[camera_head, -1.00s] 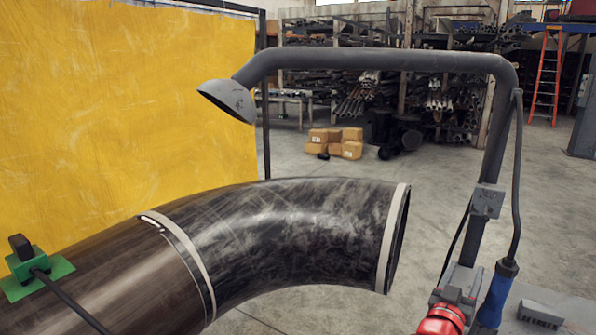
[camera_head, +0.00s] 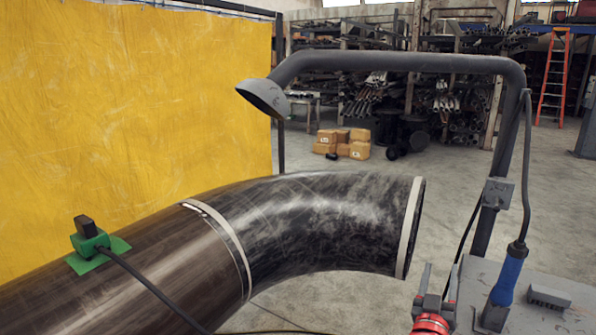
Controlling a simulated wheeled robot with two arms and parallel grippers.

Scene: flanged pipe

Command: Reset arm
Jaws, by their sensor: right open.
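My right gripper (camera_head: 439,277) is at the bottom edge, right of centre. Its two dark fingers point up and stand apart with nothing between them, above a red wrist part cut off by the frame. The black flanged pipe (camera_head: 330,215) runs from the lower left and bends to the right. Its open end with a pale rim (camera_head: 411,228) is above and left of my right gripper, apart from it in the picture. A green clamp block (camera_head: 90,242) with a cable sits on the straight pipe section. My left gripper is not in view.
A grey bench (camera_head: 550,300) at the lower right carries a blue-handled tool (camera_head: 507,282). A lamp arm (camera_head: 400,62) arches over the pipe from a post. A yellow curtain (camera_head: 130,110) stands behind left. Boxes (camera_head: 343,143) lie far back, with open floor between.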

